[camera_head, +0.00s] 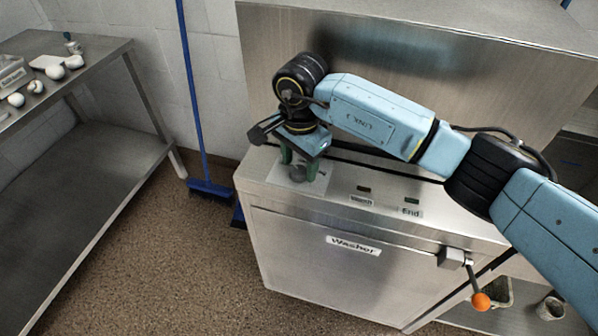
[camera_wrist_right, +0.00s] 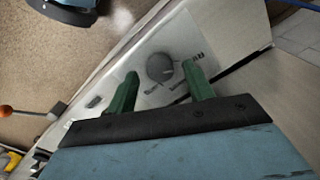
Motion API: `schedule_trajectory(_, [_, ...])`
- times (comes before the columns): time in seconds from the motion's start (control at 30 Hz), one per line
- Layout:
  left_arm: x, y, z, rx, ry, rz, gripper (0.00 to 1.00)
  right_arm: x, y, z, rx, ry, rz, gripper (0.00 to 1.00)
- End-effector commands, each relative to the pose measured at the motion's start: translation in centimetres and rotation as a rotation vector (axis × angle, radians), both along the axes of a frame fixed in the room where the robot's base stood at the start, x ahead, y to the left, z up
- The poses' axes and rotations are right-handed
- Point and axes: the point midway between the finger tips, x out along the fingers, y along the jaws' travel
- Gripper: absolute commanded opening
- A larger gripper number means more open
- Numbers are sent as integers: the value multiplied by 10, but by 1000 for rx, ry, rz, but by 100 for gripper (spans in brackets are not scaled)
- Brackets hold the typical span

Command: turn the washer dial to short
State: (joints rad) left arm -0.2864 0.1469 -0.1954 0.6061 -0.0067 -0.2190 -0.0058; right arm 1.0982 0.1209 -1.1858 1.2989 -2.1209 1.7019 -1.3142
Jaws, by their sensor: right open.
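The washer (camera_head: 340,252) is a steel cabinet with a "Washer" label on its front. Its grey round dial (camera_head: 297,174) sits on a pale plate at the left end of the top panel. The dial also shows in the right wrist view (camera_wrist_right: 160,67), with small marks around it that I cannot read clearly. My right gripper (camera_head: 299,168) is open above the dial. In the right wrist view its green fingers (camera_wrist_right: 160,72) stand on either side of the dial, with visible gaps. The dial's pointer direction is unclear. My left gripper is not in view.
Two small indicators, one labelled "End" (camera_head: 411,212), sit right of the dial. A lever with an orange knob (camera_head: 481,301) sticks out at the front right. A steel table (camera_head: 95,50) holds small items at left. A blue broom (camera_head: 208,188) leans on the wall.

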Motion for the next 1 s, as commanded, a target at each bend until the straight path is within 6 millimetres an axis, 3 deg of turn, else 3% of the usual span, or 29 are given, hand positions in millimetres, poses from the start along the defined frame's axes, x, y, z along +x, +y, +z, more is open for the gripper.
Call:
schedule_trajectory(0.13, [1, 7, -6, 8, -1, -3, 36, 0, 1, -11, 1, 0, 0, 52])
schedule_trajectory(0.47, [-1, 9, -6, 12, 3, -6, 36, 0, 1, -12, 1, 0, 0, 51])
schedule_trajectory(0.8, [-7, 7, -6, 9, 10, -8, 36, 0, 0, -12, 1, 0, 0, 7])
schedule_trajectory(1.0, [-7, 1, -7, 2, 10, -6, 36, 0, 0, -12, 1, -1, -13, 7])
